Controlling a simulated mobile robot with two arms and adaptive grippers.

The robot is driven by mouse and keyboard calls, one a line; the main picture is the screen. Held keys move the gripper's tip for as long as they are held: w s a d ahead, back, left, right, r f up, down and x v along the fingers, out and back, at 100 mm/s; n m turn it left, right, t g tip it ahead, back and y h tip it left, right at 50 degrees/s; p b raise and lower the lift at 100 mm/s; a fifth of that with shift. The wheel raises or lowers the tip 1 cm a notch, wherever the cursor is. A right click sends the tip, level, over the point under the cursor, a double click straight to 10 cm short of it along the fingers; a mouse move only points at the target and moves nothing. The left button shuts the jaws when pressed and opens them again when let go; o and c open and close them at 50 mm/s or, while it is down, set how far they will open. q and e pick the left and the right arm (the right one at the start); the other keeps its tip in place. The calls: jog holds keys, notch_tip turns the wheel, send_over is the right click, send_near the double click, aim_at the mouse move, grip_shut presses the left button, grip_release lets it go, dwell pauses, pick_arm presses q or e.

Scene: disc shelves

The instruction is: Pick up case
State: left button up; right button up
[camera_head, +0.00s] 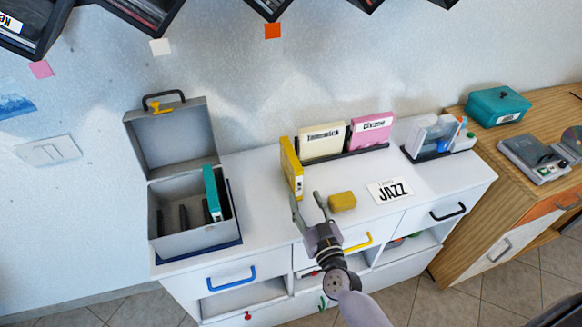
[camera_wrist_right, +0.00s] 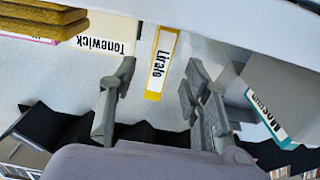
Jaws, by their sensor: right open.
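A yellow case (camera_head: 291,168) stands upright on the white cabinet top, at the left end of a cream case (camera_head: 322,142) and a pink case (camera_head: 370,132). A teal case (camera_head: 212,193) stands in the open grey box. My right gripper (camera_head: 308,203) is open and empty, just in front of the yellow case. In the right wrist view the yellow case, labelled "Liralo" (camera_wrist_right: 160,62), shows between the two spread fingers (camera_wrist_right: 159,72). The cream case, labelled "Tonewick" (camera_wrist_right: 108,44), is to its left and the teal case (camera_wrist_right: 265,118) to its right. My left gripper is not in view.
A yellow block (camera_head: 342,201) lies just right of my right gripper, near a "JAZZ" card (camera_head: 390,190). The grey box (camera_head: 190,240) with its raised lid stands at the left. A holder with small items (camera_head: 438,138) is at the right. A wooden cabinet (camera_head: 465,165) adjoins.

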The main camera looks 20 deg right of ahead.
aim_at(299, 187)
jog(key=w, duration=0.3)
jog(key=shift+w+a+r+p, duration=0.2)
jog(key=shift+w+r+p, duration=0.1)
jog(key=shift+w, duration=0.1)
jog(key=shift+w+f, duration=0.15)
jog(key=shift+w, duration=0.4)
jog(key=shift+s, duration=0.1)
jog(key=shift+c, duration=0.4)
grip_shut()
